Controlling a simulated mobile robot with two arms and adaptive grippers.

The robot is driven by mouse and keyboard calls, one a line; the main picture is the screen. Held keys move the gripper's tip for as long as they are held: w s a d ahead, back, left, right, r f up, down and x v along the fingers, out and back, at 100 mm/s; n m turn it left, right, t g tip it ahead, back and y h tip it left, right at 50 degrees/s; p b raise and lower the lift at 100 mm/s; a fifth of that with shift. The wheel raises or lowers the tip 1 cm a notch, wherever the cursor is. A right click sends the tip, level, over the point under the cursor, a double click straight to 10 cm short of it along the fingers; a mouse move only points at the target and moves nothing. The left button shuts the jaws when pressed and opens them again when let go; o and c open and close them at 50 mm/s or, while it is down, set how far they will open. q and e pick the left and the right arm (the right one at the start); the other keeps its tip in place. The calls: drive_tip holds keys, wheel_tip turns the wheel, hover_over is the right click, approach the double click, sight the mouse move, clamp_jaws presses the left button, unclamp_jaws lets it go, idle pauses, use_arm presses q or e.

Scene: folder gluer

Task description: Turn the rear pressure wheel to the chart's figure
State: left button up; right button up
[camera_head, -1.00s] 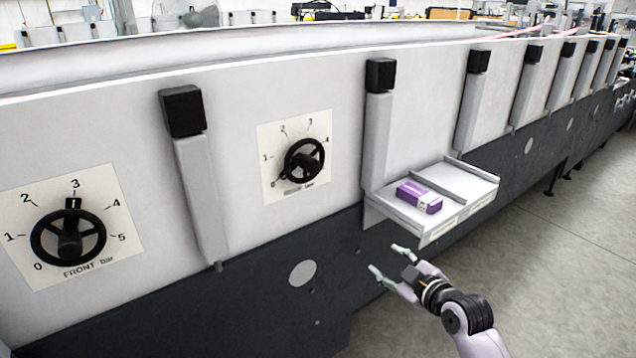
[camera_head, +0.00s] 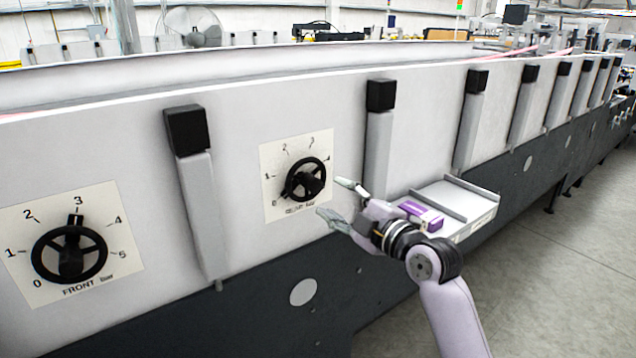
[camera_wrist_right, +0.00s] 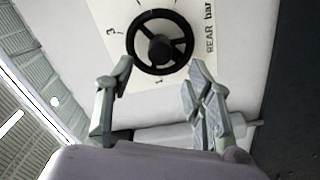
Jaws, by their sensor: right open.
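The rear pressure wheel (camera_head: 304,180) is a black spoked handwheel on a white dial plate with figures, on the grey machine side. Its pointer appears to be toward 0 at the lower left. In the right wrist view the wheel (camera_wrist_right: 160,42) is ahead, on a plate marked REAR bar. My right gripper (camera_head: 333,197) is open and empty, just right of and below the wheel, apart from it. Its two fingers (camera_wrist_right: 157,88) are spread below the wheel in the wrist view. The chart is not identifiable in view. My left gripper is not in view.
The front wheel (camera_head: 70,254) is at the left, its pointer at 3. A grey post (camera_head: 200,210) stands between the dials, another (camera_head: 378,145) right of the rear dial. A shelf (camera_head: 470,190) with a purple box (camera_head: 422,214) sits right, partly behind my right arm.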

sight(317, 187)
drive_tip(key=p+x, duration=0.1)
drive_tip(key=x, duration=0.5)
drive_tip(key=shift+w+a, duration=0.25)
drive_tip(key=shift+c, duration=0.2)
clamp_jaws()
